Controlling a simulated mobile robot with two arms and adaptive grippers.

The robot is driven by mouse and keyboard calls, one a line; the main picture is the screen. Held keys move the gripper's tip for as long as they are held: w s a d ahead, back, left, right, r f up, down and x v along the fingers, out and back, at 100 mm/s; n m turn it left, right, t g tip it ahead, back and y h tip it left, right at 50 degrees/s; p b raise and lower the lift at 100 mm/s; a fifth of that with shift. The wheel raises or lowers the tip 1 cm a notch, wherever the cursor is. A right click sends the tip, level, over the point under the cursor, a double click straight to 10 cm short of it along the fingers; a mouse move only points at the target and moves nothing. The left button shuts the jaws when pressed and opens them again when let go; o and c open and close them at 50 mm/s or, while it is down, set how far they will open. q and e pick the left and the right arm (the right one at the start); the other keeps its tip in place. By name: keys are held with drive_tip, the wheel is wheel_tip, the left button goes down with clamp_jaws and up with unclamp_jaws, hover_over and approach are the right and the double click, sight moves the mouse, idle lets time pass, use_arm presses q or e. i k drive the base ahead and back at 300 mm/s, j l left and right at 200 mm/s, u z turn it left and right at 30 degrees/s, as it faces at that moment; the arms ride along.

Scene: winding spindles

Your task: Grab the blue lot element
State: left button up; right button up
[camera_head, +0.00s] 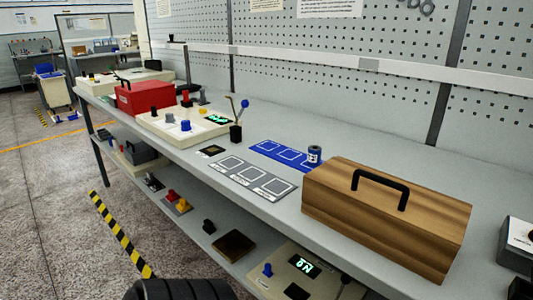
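A small blue cylinder (314,155) with a pale band and a dark top stands upright at the right end of a blue mat (262,147) on the workbench. The mat has white outlined squares. It is the blue piece that best fits the blue lot element; its label is too small to read. Nothing holds it.
A wooden box (345,212) with a black handle stands just right of the cylinder. A grey mat (262,183) lies in front. A black cup (236,133), a control panel (158,122) and a red box (135,100) stand to the left. A pegboard rises behind.

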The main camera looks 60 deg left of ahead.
sight(314, 155)
drive_tip(key=u, duration=1.7)
